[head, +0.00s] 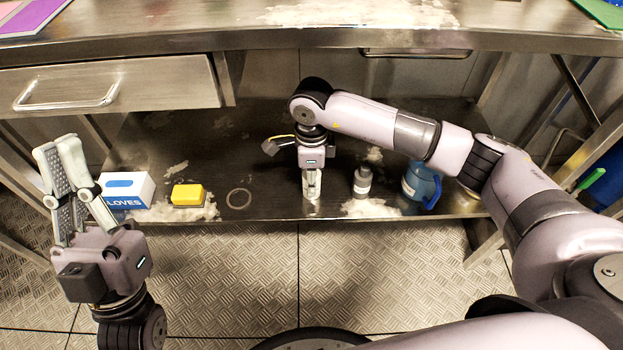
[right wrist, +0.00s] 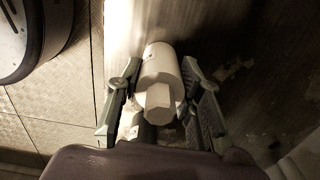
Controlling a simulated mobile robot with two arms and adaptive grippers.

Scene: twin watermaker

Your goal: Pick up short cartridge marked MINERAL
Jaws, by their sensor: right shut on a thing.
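A white cylindrical cartridge (right wrist: 160,75) with a narrower faceted end lies between the fingers of my right gripper (right wrist: 160,100) in the right wrist view. The gripper is shut on it. In the head view, the right gripper (head: 312,182) points down at the front part of the lower shelf, and the pale cartridge shows at its fingertips. No MINERAL marking can be read. My left gripper (head: 60,150) is raised at the left, apart from the shelf things, with nothing visible in it.
The lower shelf (head: 270,182) holds a white-and-blue gloves box (head: 128,188), a yellow block (head: 187,195), a dark ring (head: 238,198), a small grey bottle (head: 362,181) and a blue jug (head: 420,186). The bottle stands close right of my right gripper.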

